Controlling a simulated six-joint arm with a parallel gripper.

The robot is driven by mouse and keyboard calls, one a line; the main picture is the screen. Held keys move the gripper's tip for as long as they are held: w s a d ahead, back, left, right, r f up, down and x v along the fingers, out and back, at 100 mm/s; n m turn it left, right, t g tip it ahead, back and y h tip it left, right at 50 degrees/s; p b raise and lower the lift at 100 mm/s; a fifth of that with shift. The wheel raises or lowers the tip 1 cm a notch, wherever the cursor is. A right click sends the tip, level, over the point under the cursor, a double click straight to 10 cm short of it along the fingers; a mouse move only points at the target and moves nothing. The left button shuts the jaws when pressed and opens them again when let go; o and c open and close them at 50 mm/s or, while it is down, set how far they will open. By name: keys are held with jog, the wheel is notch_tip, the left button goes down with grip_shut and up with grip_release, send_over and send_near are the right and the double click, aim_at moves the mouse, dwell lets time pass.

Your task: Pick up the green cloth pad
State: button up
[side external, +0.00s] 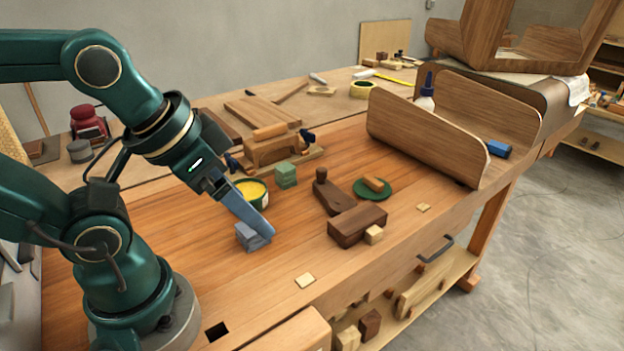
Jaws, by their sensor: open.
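The green cloth pad (286,176) looks like a small folded stack and lies on the wooden bench, just right of a tin with yellow contents (252,190). My gripper (263,230) points down and to the right, with its long blue-grey fingers in front of the tin. It is open; one finger largely covers the other. Its tips are nearer the camera than the green pad and apart from it. A blue-grey folded pad (252,240) lies at or just under the fingertips; I cannot tell whether they touch it.
A round green dish (373,190) with a small wooden piece, a dark wooden block (357,224) and a wooden plane-like tool (328,193) stand to the right. A wooden fixture (272,150) is behind the green pad. Curved wood panels (425,138) stand farther right. The front bench top is mostly clear.

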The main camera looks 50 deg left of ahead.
jog(key=w+r+m+t, duration=0.1)
jog(key=w+r+m, duration=0.3)
jog(key=w, duration=0.3)
jog(key=n+g, duration=0.1)
jog(key=n, duration=0.2)
send_over(282, 168)
jog(key=d, duration=0.3)
notch_tip(282, 168, down, 11)
jog(key=shift+n+g, duration=0.5)
jog(key=shift+g, duration=0.1)
jog(key=a+f, duration=0.1)
jog(key=s+f, duration=0.1)
jog(key=a+f, duration=0.1)
jog(key=shift+s+a+f, duration=0.25)
jog(key=shift+a+f, duration=0.1)
jog(key=shift+x, duration=2.4)
